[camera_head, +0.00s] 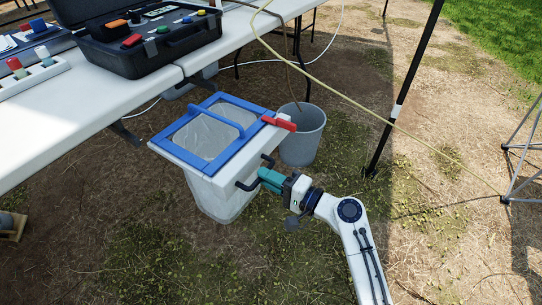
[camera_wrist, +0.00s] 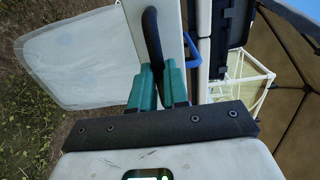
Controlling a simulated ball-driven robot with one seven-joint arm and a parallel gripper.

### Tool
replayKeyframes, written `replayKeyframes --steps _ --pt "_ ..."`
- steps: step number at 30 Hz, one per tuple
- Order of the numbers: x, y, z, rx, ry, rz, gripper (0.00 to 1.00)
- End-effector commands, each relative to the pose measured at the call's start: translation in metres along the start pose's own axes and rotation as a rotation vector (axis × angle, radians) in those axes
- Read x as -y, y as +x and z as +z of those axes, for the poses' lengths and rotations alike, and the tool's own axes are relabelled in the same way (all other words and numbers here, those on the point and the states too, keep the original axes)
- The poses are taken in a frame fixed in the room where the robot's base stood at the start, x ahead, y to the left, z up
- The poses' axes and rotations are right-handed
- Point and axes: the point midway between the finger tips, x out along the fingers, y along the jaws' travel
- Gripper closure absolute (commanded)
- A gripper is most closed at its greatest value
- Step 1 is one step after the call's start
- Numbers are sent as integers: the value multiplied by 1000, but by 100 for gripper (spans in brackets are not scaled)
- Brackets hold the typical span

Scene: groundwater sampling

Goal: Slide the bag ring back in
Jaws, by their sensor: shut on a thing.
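The blue bag ring (camera_head: 238,101), with a raised blue bar across it, lies on a white pull-out frame (camera_head: 178,156) that sticks out from under the table edge. A translucent bag (camera_head: 222,205) hangs below the frame. My gripper (camera_head: 262,175) is shut on the black handle (camera_head: 244,187) at the frame's front. In the wrist view, the teal fingers of my gripper (camera_wrist: 157,78) close around the handle (camera_wrist: 152,35). A piece of blue (camera_wrist: 192,48) shows behind the white frame there, and the bag (camera_wrist: 85,62) spreads to the left. The fingers partly hide the handle.
A red clamp (camera_head: 280,123) sits at the ring's right corner. A grey bucket (camera_head: 304,138) stands right of the frame. The white table (camera_head: 130,98) carries an open black case (camera_head: 150,50). A yellow line (camera_head: 370,115) and a dark pole (camera_head: 408,85) cross the right side.

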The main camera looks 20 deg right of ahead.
Motion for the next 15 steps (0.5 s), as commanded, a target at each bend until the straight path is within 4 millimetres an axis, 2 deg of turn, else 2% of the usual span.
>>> replayKeyframes --steps 15 --pt "-1 57 0 2 -1 1 100"
